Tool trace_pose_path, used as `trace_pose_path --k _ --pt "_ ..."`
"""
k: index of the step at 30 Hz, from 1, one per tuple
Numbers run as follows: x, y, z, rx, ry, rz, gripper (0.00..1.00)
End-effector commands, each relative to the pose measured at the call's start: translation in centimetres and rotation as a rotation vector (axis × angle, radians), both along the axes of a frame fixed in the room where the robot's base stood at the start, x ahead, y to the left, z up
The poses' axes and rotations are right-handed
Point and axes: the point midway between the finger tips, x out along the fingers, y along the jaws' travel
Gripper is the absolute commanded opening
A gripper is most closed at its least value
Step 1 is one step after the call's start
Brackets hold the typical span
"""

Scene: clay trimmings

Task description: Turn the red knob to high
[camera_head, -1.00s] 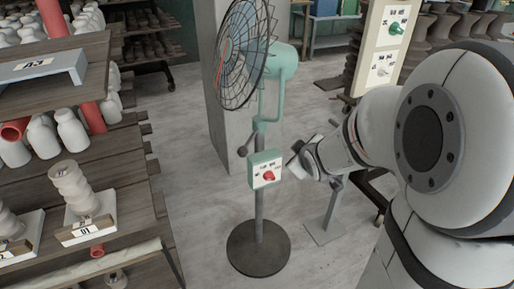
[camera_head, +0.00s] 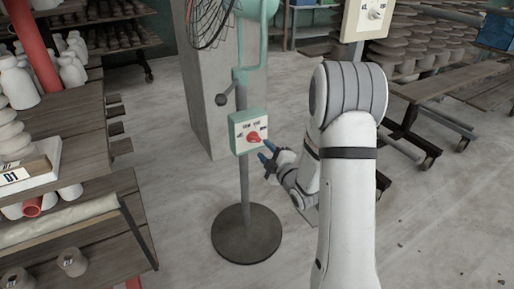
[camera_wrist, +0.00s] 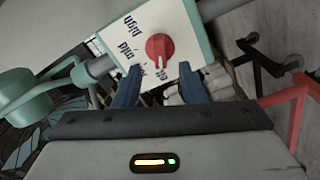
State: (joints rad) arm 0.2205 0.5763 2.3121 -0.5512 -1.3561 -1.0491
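The red knob (camera_head: 253,138) sits on the pale face of a green control box (camera_head: 234,149) on the fan's pole. Small dark labels stand around the knob; they read upside down in the wrist view, with "high" and "mid" at the upper left. In the wrist view, the knob (camera_wrist: 160,46) lies just beyond my fingertips, roughly centred between them. A pale mark seems to show at its lower edge there. My gripper (camera_head: 267,153) has blue fingers, spread apart and empty, right of the box. The fingers (camera_wrist: 160,68) do not appear to touch the knob.
The fan's round dark base (camera_head: 246,234) stands on the grey floor. A clamp lever with a ball end (camera_head: 221,99) juts from the pole above the box. Shelves with pale pots (camera_head: 60,185) stand at the left. Another panel with a white knob (camera_head: 376,13) is behind my arm.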

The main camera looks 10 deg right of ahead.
Motion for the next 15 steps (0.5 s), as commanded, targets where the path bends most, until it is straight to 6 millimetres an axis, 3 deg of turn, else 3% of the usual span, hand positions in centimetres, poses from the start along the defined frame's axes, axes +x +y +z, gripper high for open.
trace_pose_path --k 6,15 --pt "3.4 1.2 -0.1 0.001 0.0 0.001 0.37" --pt "5.1 1.7 0.0 0.001 0.002 -0.001 0.37"
